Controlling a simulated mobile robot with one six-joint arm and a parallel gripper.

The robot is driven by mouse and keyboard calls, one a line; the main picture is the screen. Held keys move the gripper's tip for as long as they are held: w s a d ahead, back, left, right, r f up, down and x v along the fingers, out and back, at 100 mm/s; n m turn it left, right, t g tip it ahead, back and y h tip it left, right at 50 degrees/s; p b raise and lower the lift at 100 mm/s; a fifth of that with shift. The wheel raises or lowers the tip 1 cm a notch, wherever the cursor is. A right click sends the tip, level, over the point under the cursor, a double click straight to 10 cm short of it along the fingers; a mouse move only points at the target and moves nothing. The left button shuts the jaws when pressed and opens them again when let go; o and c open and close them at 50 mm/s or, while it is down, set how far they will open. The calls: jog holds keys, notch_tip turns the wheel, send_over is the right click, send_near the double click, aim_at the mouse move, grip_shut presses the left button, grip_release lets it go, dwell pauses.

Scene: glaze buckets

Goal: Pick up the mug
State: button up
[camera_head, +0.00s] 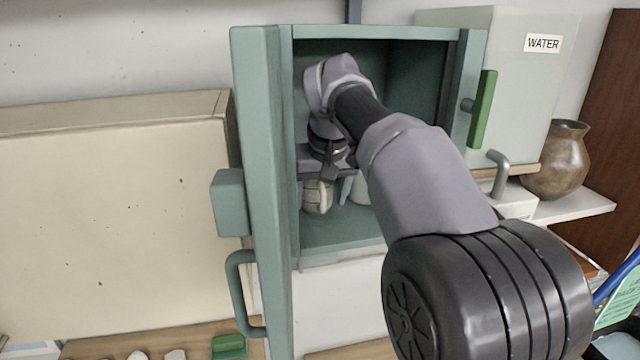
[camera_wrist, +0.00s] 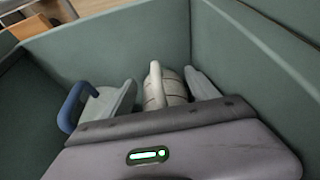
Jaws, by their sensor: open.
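A cream mug with thin dark lines (camera_head: 317,197) stands on the floor of the open green cabinet, partly hidden under my gripper. In the wrist view, the cream mug (camera_wrist: 174,88) and its pale handle show between the two fingers. My gripper (camera_wrist: 160,80) is open, with one finger on each side of the mug. I cannot tell whether either finger touches it. In the head view, my gripper (camera_head: 328,188) reaches down inside the cabinet. The lower part of the mug is hidden by the gripper body in the wrist view.
A second pale mug (camera_head: 362,190) with a blue handle (camera_wrist: 75,106) stands close to the left finger in the wrist view. The cabinet walls (camera_head: 415,85) enclose my gripper. The cabinet door (camera_head: 262,190) stands open at left. A brown vase (camera_head: 558,160) is on a shelf at right.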

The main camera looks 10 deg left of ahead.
aim_at(317, 192)
jog(key=w, duration=0.1)
jog(key=w+a+f+p, duration=0.1)
jog(key=w, duration=0.1)
jog(key=shift+w+a+f, duration=0.1)
jog(key=shift+a, duration=0.1)
jog(key=shift+s+d, duration=0.1)
jog(key=shift+s, duration=0.15)
jog(key=c, duration=1.4)
jog(key=shift+o, duration=0.2)
jog(key=shift+r, duration=0.2)
